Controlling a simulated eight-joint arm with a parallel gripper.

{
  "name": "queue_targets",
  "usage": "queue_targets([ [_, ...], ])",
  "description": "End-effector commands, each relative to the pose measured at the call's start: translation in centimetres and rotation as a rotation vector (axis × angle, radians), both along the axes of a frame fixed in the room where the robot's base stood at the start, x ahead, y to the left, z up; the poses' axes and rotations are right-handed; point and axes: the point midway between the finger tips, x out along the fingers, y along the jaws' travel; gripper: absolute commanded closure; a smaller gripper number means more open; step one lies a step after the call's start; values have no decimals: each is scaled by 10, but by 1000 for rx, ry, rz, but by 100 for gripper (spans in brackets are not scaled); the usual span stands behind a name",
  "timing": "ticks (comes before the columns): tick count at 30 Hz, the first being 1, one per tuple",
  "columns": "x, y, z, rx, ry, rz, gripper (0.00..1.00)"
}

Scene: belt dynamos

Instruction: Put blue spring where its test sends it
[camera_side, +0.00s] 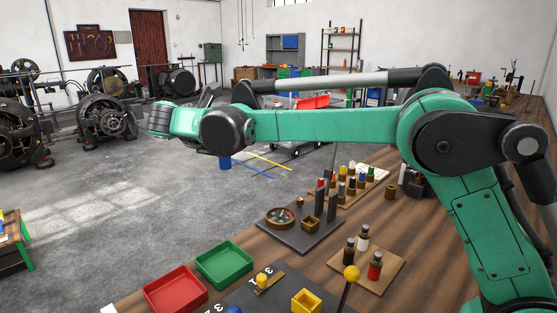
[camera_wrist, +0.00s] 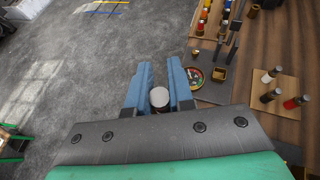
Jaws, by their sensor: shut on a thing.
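My gripper (camera_side: 224,163) hangs high over the grey floor, left of the bench, in the side view. In the wrist view its two blue jaws (camera_wrist: 159,88) are shut on a short upright cylinder (camera_wrist: 159,97) with a pale grey top and a dark side. I cannot tell its side colour or whether it is the blue spring. A dial gauge (camera_side: 281,217) sits on a dark plate (camera_side: 302,240) with dark upright posts and a small wooden cup (camera_side: 311,224). The gauge also shows in the wrist view (camera_wrist: 194,76). A red tray (camera_side: 175,290) and a green tray (camera_side: 223,264) stand at the bench edge.
Coloured cylinders stand on a wooden board (camera_side: 340,195) behind the plate. Several dark-based bottles, one red (camera_side: 375,266), stand on another board (camera_side: 385,272). In front are a yellow box (camera_side: 306,300), a yellow ball (camera_side: 352,272) on a rod, and a dark numbered board.

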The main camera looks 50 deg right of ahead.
Motion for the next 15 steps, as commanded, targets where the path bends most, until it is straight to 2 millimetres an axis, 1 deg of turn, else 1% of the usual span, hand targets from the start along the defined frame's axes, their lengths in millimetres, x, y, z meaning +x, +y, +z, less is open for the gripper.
queue_targets([
  [1,2,31,-1,-1,0,38,100],
  [3,1,65,-3,-2,0,76,100],
  [6,-4,104,-5,-3,-2,119,100],
  [9,-10,130,-6,-5,-3,147,100],
  [10,-11,136,-7,-5,-3,153,100],
  [13,-14,147,-11,-6,-4,163,100],
  [15,-15,150,-19,-6,-4,165,100],
])
